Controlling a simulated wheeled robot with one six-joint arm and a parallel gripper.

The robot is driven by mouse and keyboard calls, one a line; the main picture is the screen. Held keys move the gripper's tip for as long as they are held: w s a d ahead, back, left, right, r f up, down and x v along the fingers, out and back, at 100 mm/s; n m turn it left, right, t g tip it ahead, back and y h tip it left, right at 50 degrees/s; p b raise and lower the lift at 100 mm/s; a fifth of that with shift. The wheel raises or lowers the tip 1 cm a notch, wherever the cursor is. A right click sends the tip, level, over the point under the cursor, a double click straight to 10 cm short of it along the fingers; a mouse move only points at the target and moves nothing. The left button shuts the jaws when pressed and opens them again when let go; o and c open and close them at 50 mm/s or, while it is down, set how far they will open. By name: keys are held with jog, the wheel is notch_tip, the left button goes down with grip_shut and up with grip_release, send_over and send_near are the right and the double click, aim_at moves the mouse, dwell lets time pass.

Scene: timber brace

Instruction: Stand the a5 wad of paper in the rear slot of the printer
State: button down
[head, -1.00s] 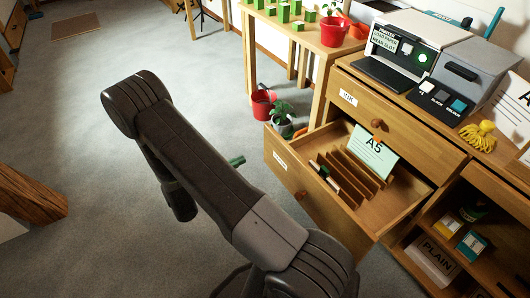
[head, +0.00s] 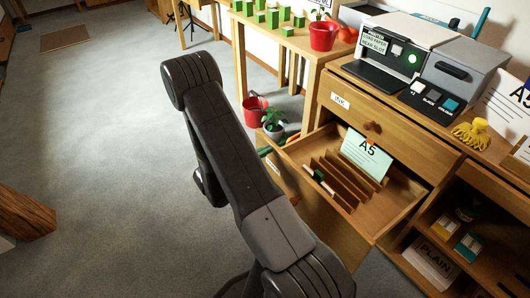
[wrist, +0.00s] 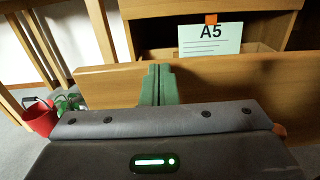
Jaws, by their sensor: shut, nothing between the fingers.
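A pale green A5 paper (head: 365,157) stands upright in the open drawer (head: 408,201), at the back of its wooden dividers. It also shows in the wrist view (wrist: 211,40), beyond the drawer front. I cannot tell its thickness. The grey and white printer (head: 405,38) stands on the cabinet top, with a green light and a sign naming the rear slot. The slot itself is not clearly visible. My gripper (wrist: 158,84) is shut and empty, its green fingers at the drawer's front board, apart from the paper. In the head view my arm mostly hides it.
A grey box (head: 466,70) and a yellow octopus-like figure (head: 471,134) are on the cabinet top. Small cards (head: 318,178) stand in the drawer. A red bucket (head: 255,110) and a potted plant (head: 274,121) are by the table. Open floor lies left.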

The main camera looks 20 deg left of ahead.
jog(key=shift+w+d, duration=0.15)
jog(key=shift+w, duration=0.05)
dwell(0.3)
jog(key=b+x, duration=0.1)
jog(key=x, duration=1.9)
jog(key=shift+b, duration=0.4)
